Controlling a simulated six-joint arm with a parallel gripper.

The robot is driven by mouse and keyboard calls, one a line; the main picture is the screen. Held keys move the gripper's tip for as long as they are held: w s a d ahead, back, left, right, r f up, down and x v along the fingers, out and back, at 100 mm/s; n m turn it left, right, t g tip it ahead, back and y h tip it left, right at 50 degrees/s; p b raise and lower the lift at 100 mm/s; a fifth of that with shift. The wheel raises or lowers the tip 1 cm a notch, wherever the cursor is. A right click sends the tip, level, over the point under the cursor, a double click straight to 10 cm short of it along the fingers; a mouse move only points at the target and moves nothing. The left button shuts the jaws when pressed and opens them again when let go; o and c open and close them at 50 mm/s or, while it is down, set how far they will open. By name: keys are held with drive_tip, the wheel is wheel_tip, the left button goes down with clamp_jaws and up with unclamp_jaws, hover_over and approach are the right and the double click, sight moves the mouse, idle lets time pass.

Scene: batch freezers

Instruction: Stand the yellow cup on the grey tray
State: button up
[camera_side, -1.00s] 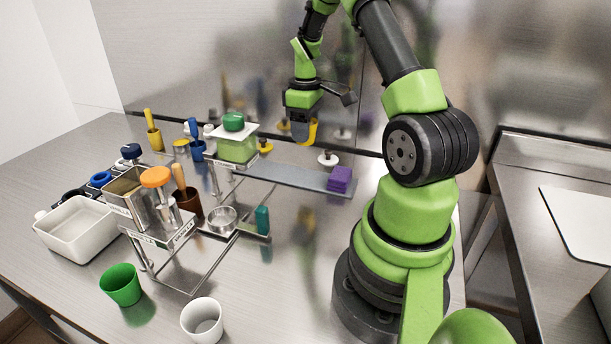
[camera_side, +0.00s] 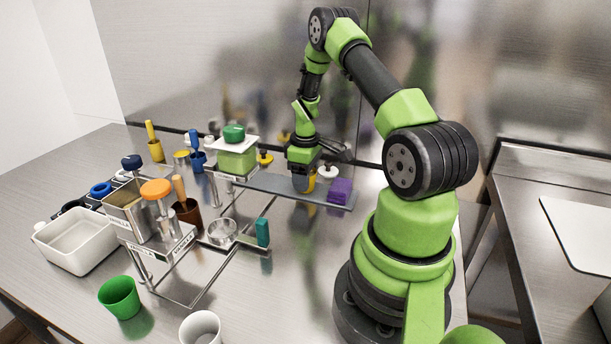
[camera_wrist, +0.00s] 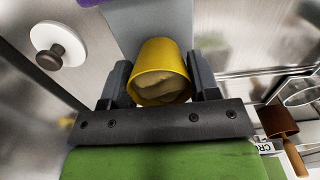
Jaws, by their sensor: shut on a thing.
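The yellow cup (camera_wrist: 162,72) is between the two fingers of my gripper (camera_wrist: 161,85) in the wrist view, with its mouth toward the camera and a tan inside showing. My gripper is shut on it. In the side view the yellow cup (camera_side: 311,181) is partly hidden behind my gripper (camera_side: 302,182). It looks about upright, low over the long grey tray (camera_side: 268,184), between the tray's middle and its right end. I cannot tell whether its base touches the tray. The tray also shows behind the cup in the wrist view (camera_wrist: 135,25).
A purple block (camera_side: 340,190) sits at the tray's right end. A white knobbed disc (camera_side: 326,171) is just behind the cup. A green-topped container (camera_side: 237,155) on a stand is to the left. A green cup (camera_side: 120,298) and a white cup (camera_side: 200,328) stand in front.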

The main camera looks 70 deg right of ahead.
drive_tip(key=o, duration=0.9)
drive_tip(key=shift+f, duration=0.1)
wheel_tip(320, 180, up, 12)
drive_tip(key=w+a+r+t, duration=0.2)
drive_tip(key=w+a+r, duration=0.1)
drive_tip(key=a+r, duration=0.55)
drive_tip(key=s+a+r+m+t, duration=0.1)
drive_tip(key=s+a+r, duration=0.2)
drive_tip(key=a, duration=0.3)
drive_tip(key=s+a+r+m+t+y, duration=0.1)
drive_tip(key=s+a+r+t, duration=0.1)
drive_tip(key=s+a, duration=0.3)
drive_tip(key=s+a+r+m+t+y, duration=0.1)
drive_tip(key=s+a+r+m+t, duration=0.1)
drive_tip(key=a, duration=0.7)
drive_tip(key=shift+s+r, duration=0.85)
drive_tip(key=shift+s, duration=0.3)
